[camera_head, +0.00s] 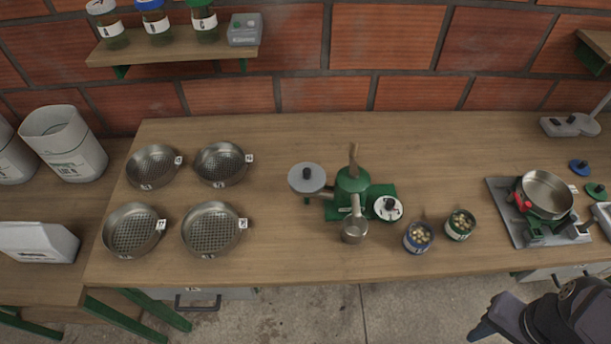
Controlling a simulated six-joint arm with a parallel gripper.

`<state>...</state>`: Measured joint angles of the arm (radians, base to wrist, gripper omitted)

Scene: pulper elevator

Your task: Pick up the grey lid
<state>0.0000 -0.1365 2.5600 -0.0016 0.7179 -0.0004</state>
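A round grey lid-like disc (307,178) with a dark knob is near the middle of the wooden table, at the left of a green machine (352,182). What lies under the disc is hidden, and I cannot tell whether it rests on something. My gripper (478,333) is at the bottom right, in front of the table edge and far from the disc. It looks dark and is seen partly from above. I cannot make out a gap between its fingers, and nothing shows in it.
A small metal cup (354,230) and a white knobbed disc (388,208) are by the machine. Two open jars (419,238) (460,225) stand to the right. Several sieve pans (212,229) are left. A pan (547,194) sits on a burner at right.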

